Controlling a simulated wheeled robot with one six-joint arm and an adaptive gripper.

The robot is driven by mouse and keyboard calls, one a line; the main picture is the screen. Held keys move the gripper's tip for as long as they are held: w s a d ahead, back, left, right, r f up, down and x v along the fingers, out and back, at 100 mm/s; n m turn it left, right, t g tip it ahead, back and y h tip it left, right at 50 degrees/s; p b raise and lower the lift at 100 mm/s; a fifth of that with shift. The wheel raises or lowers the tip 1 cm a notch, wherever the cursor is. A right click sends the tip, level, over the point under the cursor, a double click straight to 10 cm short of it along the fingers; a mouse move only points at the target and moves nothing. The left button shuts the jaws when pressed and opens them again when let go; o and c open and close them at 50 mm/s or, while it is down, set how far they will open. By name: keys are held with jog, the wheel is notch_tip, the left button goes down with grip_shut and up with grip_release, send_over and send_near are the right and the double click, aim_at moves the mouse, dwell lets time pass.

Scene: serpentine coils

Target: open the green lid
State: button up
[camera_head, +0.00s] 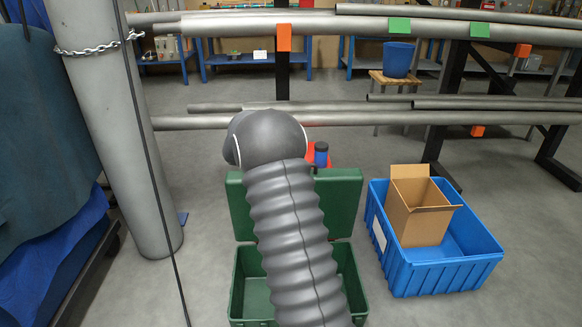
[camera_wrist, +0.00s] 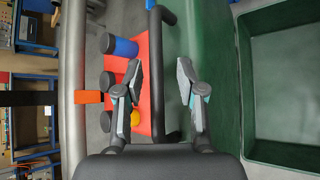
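The green lid (camera_head: 340,195) stands raised, roughly upright, at the back edge of the green box (camera_head: 240,285), whose inside is exposed. In the wrist view the lid (camera_wrist: 212,50) lies right of centre, beside the open box (camera_wrist: 243,70). A black bar handle (camera_wrist: 159,60) runs along the lid's side. My gripper (camera_wrist: 160,72) is open, with its two fingers apart on either side of the handle in the picture. I see no clear contact with it. In the head view my arm hides the gripper and part of the lid and box.
A blue crate (camera_head: 405,275) with an open cardboard box (camera_head: 420,215) stands right of the green box. An orange-red tray (camera_wrist: 143,60) with a blue cylinder (camera_wrist: 125,47) lies behind the lid. Grey pipes (camera_head: 400,118) cross behind. A grey post (camera_head: 125,150) stands left.

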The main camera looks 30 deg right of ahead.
jog(key=v, duration=1.1)
jog(key=shift+a+r, duration=0.25)
jog(key=shift+a, duration=0.1)
jog(key=s+a+f+m+g+y, duration=0.1)
jog(key=s+a+f+m+y, duration=0.25)
jog(key=s+a+f, duration=0.45)
jog(key=s+a+r+m+t+y, duration=0.1)
jog(key=s+a+r, duration=0.3)
jog(key=s, duration=0.5)
jog(key=s+a+r+m+t+y, duration=0.2)
jog(key=s+a+r+t+y, duration=0.1)
jog(key=s, duration=0.7)
jog(key=s+a+r+m+t+y, duration=0.2)
jog(key=s+a+r+y, duration=0.2)
jog(key=s, duration=0.6)
jog(key=a+r, duration=0.1)
jog(key=a, duration=0.1)
jog(key=shift+s+a+r, duration=0.25)
jog(key=shift+a, duration=0.1)
